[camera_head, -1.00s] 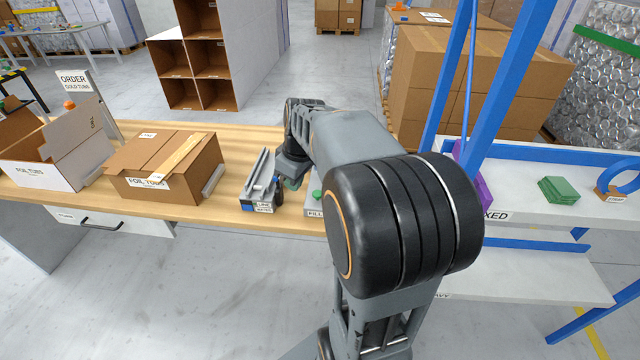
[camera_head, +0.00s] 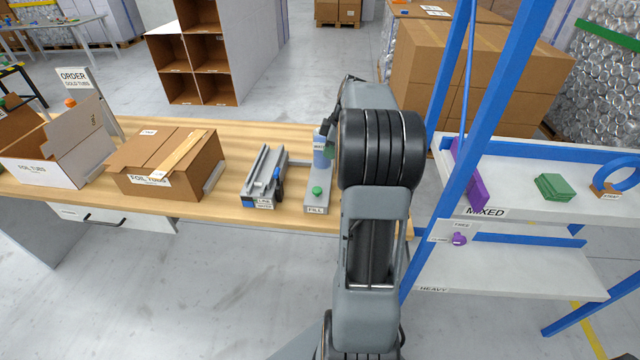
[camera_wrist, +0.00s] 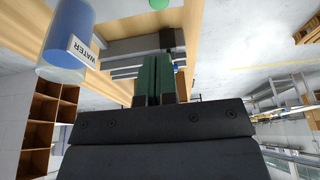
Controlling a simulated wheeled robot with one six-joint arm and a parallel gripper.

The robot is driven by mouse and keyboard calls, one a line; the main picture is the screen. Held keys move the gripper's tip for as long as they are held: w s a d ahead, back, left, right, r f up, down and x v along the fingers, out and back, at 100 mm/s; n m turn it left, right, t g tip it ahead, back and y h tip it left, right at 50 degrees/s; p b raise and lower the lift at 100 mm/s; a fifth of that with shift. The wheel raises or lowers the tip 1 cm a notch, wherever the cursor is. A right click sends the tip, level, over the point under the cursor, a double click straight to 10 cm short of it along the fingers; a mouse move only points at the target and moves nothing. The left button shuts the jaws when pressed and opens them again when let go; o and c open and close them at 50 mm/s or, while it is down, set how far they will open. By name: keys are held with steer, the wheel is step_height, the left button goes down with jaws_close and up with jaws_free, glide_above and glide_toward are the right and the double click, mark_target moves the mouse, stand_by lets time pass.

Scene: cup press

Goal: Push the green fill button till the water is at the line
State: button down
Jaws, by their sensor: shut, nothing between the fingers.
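The green fill button (camera_head: 317,191) sits on a grey base labelled FILL near the front edge of the bench. Behind it on that base stands a blue container (camera_head: 320,150). In the wrist view the container (camera_wrist: 70,38) reads WATER and appears upside down; I cannot make out a line on it. The button (camera_wrist: 159,4) is cut off at the top edge of that view. My gripper (camera_wrist: 156,63) is shut and empty, its green fingers apart from the button. In the head view my arm mostly hides the gripper beside the container.
A grey railed device (camera_head: 263,178) stands left of the fill base. Further left are a closed carton (camera_head: 165,163) and an open white box (camera_head: 52,160). A blue-framed shelf (camera_head: 520,205) stands to the right. Bare bench lies between the carton and the device.

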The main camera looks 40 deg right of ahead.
mark_target(320, 191)
steer(key=x, duration=0.8)
steer(key=p+x, duration=0.1)
steer(key=x, duration=0.3)
steer(key=shift+s+d, duration=0.2)
steer(key=shift+s, duration=0.1)
steer(key=shift+f, duration=0.7)
steer(key=shift+f, duration=0.1)
steer(key=f+b, duration=0.2)
steer(key=shift+b, duration=0.4)
steer(key=shift+a+r, duration=0.1)
steer(key=shift+r, duration=0.1)
steer(key=shift+s+f, duration=0.15)
steer(key=shift+f, duration=0.1)
